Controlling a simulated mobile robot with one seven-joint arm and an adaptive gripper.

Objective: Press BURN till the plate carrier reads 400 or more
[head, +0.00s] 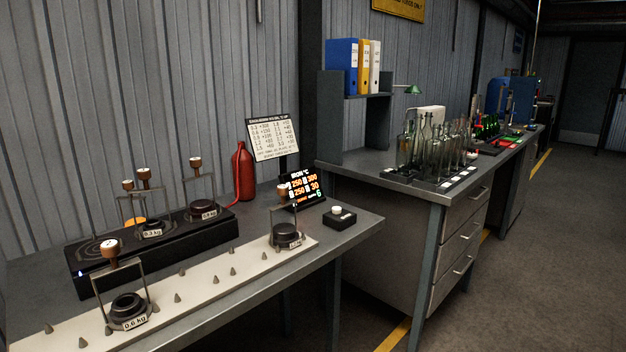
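A small black box with a round white button (337,210) sits at the right end of the near bench; I cannot read the word BURN on it. Behind it stands a black display (303,188) headed "IRON °C", with orange figures that seem to read 250, 300, 250 and 30, and a green 6. Several dark weights with wire handles and brown knobs stand here: one marked 0.6 kg (128,306) at the front, one at the strip's far end (286,235), others on the long black hot plate (85,262). I cannot tell which is the plate carrier. My gripper is not in view.
A pale strip with grey pegs (205,288) runs along the bench front. A red bottle (243,172) and a printed chart (273,137) stand behind. A second bench (400,186) with glass bottles (435,148) is at right. The floor (530,250) there is clear.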

